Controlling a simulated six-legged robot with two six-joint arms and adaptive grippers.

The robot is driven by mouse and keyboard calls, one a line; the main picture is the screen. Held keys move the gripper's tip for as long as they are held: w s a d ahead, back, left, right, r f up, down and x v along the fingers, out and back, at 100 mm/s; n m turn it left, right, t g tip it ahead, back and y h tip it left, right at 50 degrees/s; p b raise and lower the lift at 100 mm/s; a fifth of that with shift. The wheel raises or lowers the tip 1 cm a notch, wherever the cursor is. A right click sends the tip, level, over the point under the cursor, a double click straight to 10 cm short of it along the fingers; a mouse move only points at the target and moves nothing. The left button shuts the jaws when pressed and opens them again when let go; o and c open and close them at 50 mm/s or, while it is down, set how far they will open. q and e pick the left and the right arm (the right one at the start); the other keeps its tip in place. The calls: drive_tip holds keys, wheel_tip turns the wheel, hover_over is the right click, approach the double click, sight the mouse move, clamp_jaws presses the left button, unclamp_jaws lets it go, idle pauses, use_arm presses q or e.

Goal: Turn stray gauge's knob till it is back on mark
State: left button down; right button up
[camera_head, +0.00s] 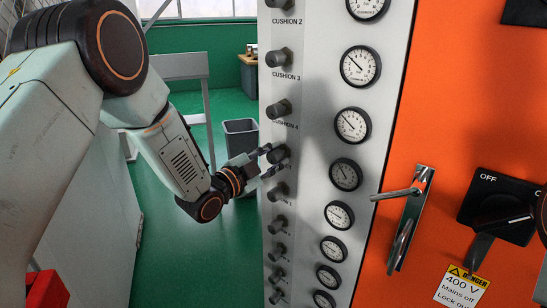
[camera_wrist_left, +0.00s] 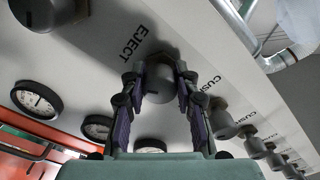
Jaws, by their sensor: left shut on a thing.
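A pale panel (camera_head: 310,90) carries a column of dark grey knobs with a column of round white gauges beside it. My left gripper (camera_head: 272,160) is shut on a knob (camera_head: 279,154). The wrist view shows this knob (camera_wrist_left: 161,82) between both fingers (camera_wrist_left: 160,92), with the label EJECT (camera_wrist_left: 132,40) beside it. The gauge level with it (camera_head: 346,174) lies in shadow; its needle seems to lean up and left, but its mark is too small to read. The gauge above (camera_head: 353,125) shows a needle pointing up-left. My right gripper is out of view.
Neighbouring knobs sit close above (camera_head: 279,108) and below (camera_head: 278,191) the held one. Right of the panel, an orange cabinet (camera_head: 450,110) has a protruding metal handle (camera_head: 405,215) and a black OFF switch (camera_head: 500,210). A grey bin (camera_head: 241,136) stands behind on the green floor.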

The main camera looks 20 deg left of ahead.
use_arm(q)
drive_tip(key=shift+r+m, duration=0.1)
drive_tip(key=shift+m, duration=0.5)
drive_tip(key=c, duration=1)
unclamp_jaws()
drive_tip(key=shift+w, duration=0.1)
drive_tip(key=v, duration=1.2)
idle(1.5)
